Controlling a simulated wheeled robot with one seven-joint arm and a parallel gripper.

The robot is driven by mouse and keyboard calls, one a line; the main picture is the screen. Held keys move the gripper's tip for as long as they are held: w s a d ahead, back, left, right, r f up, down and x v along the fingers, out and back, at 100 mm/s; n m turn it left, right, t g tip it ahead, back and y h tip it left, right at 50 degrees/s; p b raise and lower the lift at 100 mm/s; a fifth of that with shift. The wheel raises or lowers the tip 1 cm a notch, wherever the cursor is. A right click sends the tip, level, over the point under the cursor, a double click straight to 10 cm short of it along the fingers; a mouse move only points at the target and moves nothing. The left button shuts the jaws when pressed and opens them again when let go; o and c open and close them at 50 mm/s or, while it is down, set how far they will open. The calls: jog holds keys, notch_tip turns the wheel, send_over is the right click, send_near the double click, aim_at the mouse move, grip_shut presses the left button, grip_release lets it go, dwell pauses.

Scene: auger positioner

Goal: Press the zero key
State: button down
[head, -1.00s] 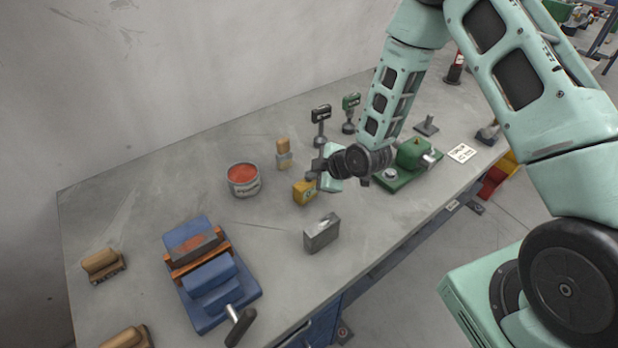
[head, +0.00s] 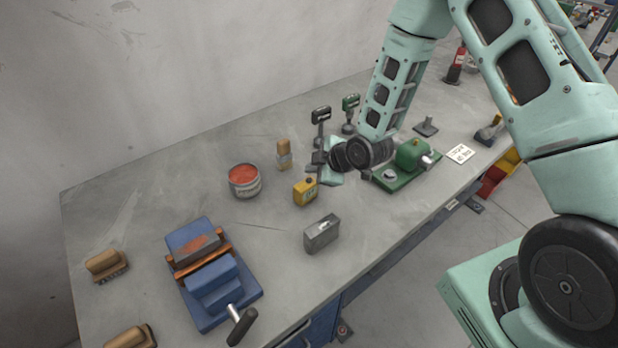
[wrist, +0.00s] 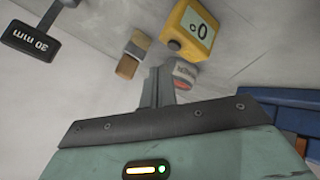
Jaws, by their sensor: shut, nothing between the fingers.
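A small yellow box (head: 304,192) stands on the grey bench, left of and below my gripper in the head view. In the wrist view the yellow box (wrist: 191,30) is at the top, right of centre. In the wrist view my fingers (wrist: 156,77) are shut and empty, pointing up the picture left of the box. The key's label is not readable.
A red-filled can (head: 244,181) and a wooden-handled brush (head: 284,155) stand left of the gripper. A sign on a stand (head: 321,116) is behind it. A green machine (head: 410,160) is to the right, a grey metal block (head: 321,234) in front, and a blue vise (head: 211,275) front left.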

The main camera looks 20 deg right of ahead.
aim_at(313, 182)
notch_tip(313, 182, up, 5)
jog(key=shift+r+p, duration=0.15)
jog(key=shift+p, duration=1.05)
